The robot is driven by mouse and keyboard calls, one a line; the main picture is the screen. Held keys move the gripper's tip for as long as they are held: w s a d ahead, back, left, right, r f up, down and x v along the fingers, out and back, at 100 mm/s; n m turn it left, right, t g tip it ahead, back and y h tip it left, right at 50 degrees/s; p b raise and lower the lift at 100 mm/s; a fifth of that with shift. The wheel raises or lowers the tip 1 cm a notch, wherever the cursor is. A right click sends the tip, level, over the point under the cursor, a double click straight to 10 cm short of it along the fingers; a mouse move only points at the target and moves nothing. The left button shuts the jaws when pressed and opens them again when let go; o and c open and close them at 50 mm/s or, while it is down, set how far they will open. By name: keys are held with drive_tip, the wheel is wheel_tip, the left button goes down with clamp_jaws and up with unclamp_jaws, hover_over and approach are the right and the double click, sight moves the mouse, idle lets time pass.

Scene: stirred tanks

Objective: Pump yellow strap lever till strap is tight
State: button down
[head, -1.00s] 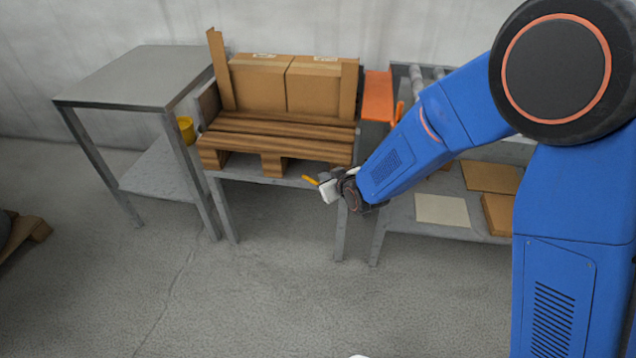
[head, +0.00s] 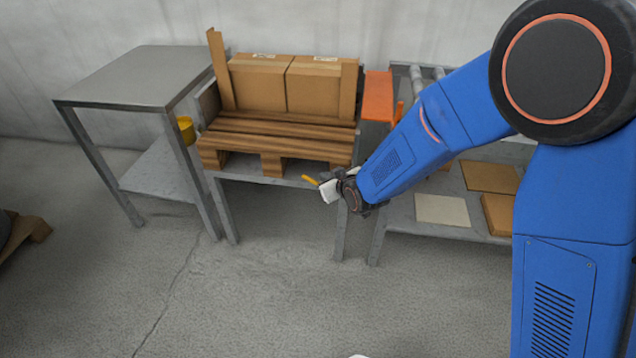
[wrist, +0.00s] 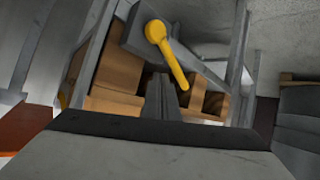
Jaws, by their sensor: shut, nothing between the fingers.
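The yellow strap lever (wrist: 168,55) shows in the wrist view above my gripper's fingertips, its round end up and its arm slanting down to the right. In the head view a small yellow piece of the lever (head: 311,180) shows at the front edge of the bench. My gripper (wrist: 163,90) is shut and empty, with its fingers just below and left of the lever's lower end. I cannot tell whether they touch it. In the head view my gripper (head: 325,188) is at the bench's front right corner. I cannot make out the strap.
A wooden pallet (head: 272,140) with cardboard boxes (head: 258,85) at its back stands on the bench. A rack with flat boards (head: 443,209) is to the right. The floor in front is clear.

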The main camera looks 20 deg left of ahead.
drive_tip(key=shift+a+f, duration=0.1)
drive_tip(key=shift+f, duration=0.05)
idle(0.4)
drive_tip(key=shift+a+f, duration=0.1)
drive_tip(key=shift+f, duration=0.1)
drive_tip(key=shift+s+a+f, duration=0.15)
drive_tip(key=shift+a+f, duration=0.3)
drive_tip(key=shift+f, duration=0.35)
drive_tip(key=shift+s+a+f, duration=0.1)
drive_tip(key=shift+a+f, duration=0.4)
drive_tip(key=shift+f, duration=0.3)
drive_tip(key=shift+s+a+f, duration=0.15)
drive_tip(key=shift+a+f, duration=0.3)
drive_tip(key=shift+f, duration=0.35)
idle(3.7)
drive_tip(key=shift+r, duration=0.1)
drive_tip(key=d+r, duration=0.3)
drive_tip(key=r, duration=0.2)
drive_tip(key=shift+w+d+r, duration=0.15)
drive_tip(key=shift+w+r, duration=0.05)
drive_tip(key=shift+w, duration=0.2)
idle(0.7)
